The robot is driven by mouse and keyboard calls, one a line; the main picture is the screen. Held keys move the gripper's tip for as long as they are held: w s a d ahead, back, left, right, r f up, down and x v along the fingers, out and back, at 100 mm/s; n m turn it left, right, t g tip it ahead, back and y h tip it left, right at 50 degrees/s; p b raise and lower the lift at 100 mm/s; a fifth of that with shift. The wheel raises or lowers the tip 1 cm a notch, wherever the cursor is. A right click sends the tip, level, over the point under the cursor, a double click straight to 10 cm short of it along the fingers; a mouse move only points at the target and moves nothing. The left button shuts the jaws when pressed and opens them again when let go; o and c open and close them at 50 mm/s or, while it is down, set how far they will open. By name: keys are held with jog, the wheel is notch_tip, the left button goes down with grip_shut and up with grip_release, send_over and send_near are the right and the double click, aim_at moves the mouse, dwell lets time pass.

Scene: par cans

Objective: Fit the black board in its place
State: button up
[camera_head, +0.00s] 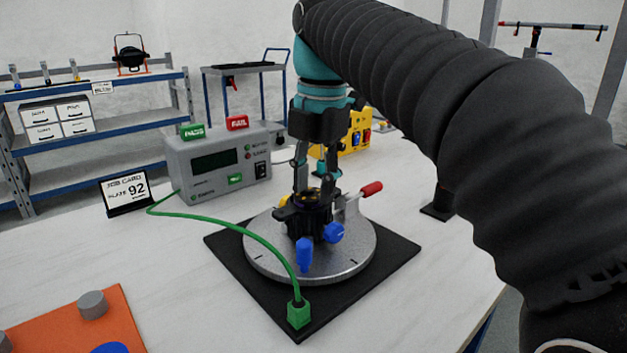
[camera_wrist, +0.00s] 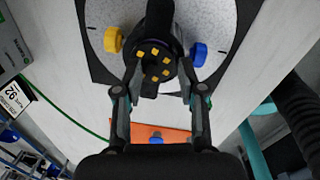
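The black board (camera_wrist: 153,77) is a dark disc with several yellow squares on its face. In the wrist view it sits between the fingertips of my gripper (camera_wrist: 157,70), which look closed on its edges. In the head view my gripper (camera_head: 317,180) points down at the top of a black can (camera_head: 322,227), and the board is at the can's mouth. I cannot tell how deep the board sits, as the fingers and rim hide its edge. The can stands on a round grey plate (camera_head: 265,262) and has blue knobs (camera_head: 333,233) and a yellow knob (camera_wrist: 113,39).
The plate lies on a black mat (camera_head: 390,262). A red-handled clamp (camera_head: 370,189) stands close behind the can. A green cable runs from a grey tester (camera_head: 205,185) to a green plug (camera_head: 298,314). An orange pad (camera_head: 65,318) lies front left.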

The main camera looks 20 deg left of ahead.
dwell(0.4)
jog(key=o, duration=0.6)
jog(key=shift+c, duration=0.2)
jog(key=shift+s+d+r, duration=0.1)
jog(key=shift+d+r, duration=0.05)
jog(key=shift+r, duration=1.7)
jog(key=shift+d+r, duration=0.15)
jog(key=shift+r, duration=1.65)
